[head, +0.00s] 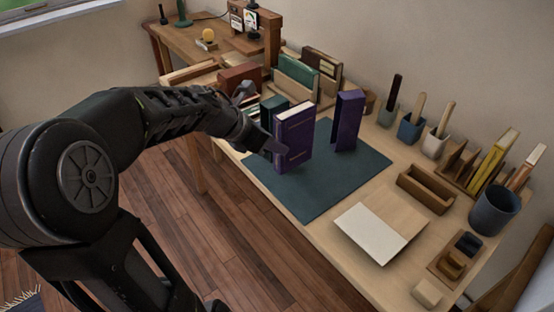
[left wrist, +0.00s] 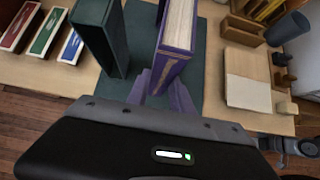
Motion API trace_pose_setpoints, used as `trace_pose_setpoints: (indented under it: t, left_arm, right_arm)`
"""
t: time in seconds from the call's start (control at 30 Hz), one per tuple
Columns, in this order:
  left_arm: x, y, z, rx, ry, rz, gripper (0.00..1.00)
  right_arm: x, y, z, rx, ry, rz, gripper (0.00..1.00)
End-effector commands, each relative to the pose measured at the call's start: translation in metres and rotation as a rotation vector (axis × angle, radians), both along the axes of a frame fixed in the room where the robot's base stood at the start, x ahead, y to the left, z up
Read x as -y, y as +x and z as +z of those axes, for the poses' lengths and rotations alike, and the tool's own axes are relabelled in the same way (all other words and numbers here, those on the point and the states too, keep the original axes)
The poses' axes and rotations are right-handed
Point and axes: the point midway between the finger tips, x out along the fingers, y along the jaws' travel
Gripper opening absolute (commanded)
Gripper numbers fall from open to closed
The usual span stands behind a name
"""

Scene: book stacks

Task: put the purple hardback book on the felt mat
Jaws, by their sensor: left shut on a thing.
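The purple hardback book (head: 296,138) stands upright over the dark green felt mat (head: 325,195), near its left part. Its lower edge looks at the mat's surface, but I cannot tell whether it touches. My left gripper (head: 274,143) is shut on the book from its near left side. In the left wrist view the book (left wrist: 178,38) shows its cream page block beyond the fingers (left wrist: 166,88). A second purple upright piece (head: 347,120) stands apart to the right, at the mat's back part.
A dark teal book (head: 270,110) stands close behind the held book. Boxes with books line the back left. Pen cups, a wooden tray (head: 426,189) and a dark pot (head: 494,209) are at the right. An open pale book (head: 378,231) lies beside the mat. The mat's front is clear.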

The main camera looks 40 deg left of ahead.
Motion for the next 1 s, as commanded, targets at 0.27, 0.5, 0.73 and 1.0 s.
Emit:
trace_pose_setpoints:
  t: [0.27, 0.5, 0.73, 1.0]
  left_arm:
    - [0.000, 0.000, -0.004, 0.001, 0.000, 0.001, 0.00]
    - [0.000, 0.000, -0.042, 0.000, -0.001, 0.001, 0.00]
    - [0.000, 0.001, -0.049, 0.002, 0.002, 0.001, 0.00]
    - [0.000, 0.000, -0.049, -0.001, 0.000, 0.000, 0.41]
  right_arm:
    - [0.000, 0.000, -0.002, 0.000, 0.000, 0.000, 0.40]
    - [0.000, 0.000, -0.014, 0.000, 0.000, 0.001, 0.40]
    - [0.000, 0.000, -0.015, 0.000, 0.000, 0.001, 0.40]
    - [0.000, 0.000, -0.015, 0.000, 0.000, 0.001, 0.40]
